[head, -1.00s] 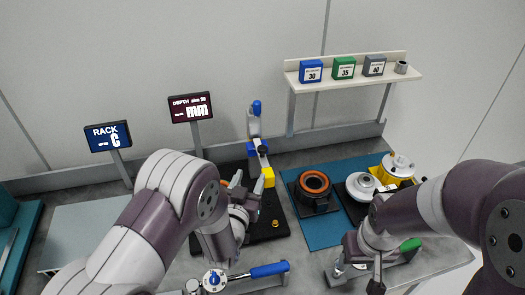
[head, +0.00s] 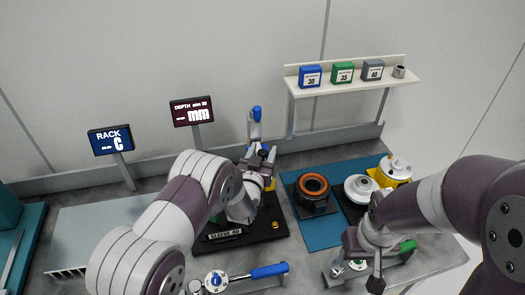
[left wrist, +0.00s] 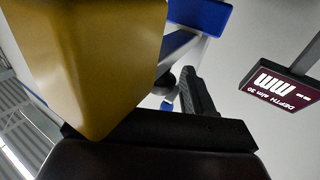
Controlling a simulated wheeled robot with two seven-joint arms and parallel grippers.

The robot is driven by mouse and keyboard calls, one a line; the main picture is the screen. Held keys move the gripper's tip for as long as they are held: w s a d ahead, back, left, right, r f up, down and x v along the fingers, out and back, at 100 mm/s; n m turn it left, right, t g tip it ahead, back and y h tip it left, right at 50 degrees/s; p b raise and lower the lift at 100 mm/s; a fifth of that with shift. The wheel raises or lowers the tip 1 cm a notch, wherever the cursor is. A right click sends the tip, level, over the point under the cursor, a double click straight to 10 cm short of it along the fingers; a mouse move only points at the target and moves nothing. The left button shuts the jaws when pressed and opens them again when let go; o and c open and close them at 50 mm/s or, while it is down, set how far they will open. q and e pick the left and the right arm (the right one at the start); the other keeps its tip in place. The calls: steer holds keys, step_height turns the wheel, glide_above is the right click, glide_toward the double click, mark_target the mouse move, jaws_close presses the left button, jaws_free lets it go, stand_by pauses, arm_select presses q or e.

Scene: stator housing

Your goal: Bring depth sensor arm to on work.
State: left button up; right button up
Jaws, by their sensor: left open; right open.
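The depth sensor arm (head: 255,125) is a grey and blue post with a blue top, at the back of the black base (head: 265,229). In the left wrist view its yellow block (left wrist: 95,60) is very close and fills the left side, with a blue part (left wrist: 200,15) behind. My left gripper (head: 260,153) is open at the arm's lower part and hides much of it; whether the fingers touch it I cannot tell. A dark finger (left wrist: 197,95) shows beside the yellow block. My right gripper (head: 358,272) is open at the front right, away from the sensor arm.
A dark fixture with an orange ring (head: 313,185) stands on the blue mat (head: 322,232), right of the base. White round parts (head: 360,187) stand further right. A blue-handled tool (head: 268,271) lies in front. The depth display (head: 191,111) stands behind, reading "mm".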

arm_select(q)
jaws_close()
steer(key=shift+f+h+b, duration=0.15)
steer(key=shift+h+b, duration=0.15)
steer(key=shift+b, duration=0.1)
steer(key=shift+a+m+g+h+b, duration=0.5)
steer(key=shift+a+m+h+b, duration=0.2)
steer(key=shift+m+h+b, duration=0.4)
steer(key=shift+s+a+r+m+g+h, duration=0.2)
steer(key=shift+m+g+h, duration=0.25)
steer(key=shift+h, duration=0.45)
steer(key=shift+c, duration=0.9)
jaws_free()
steer(key=shift+o, duration=0.9)
arm_select(e)
steer(key=f, duration=0.1)
steer(key=a+f, duration=0.1)
steer(key=f, duration=0.1)
steer(key=shift+s, duration=0.1)
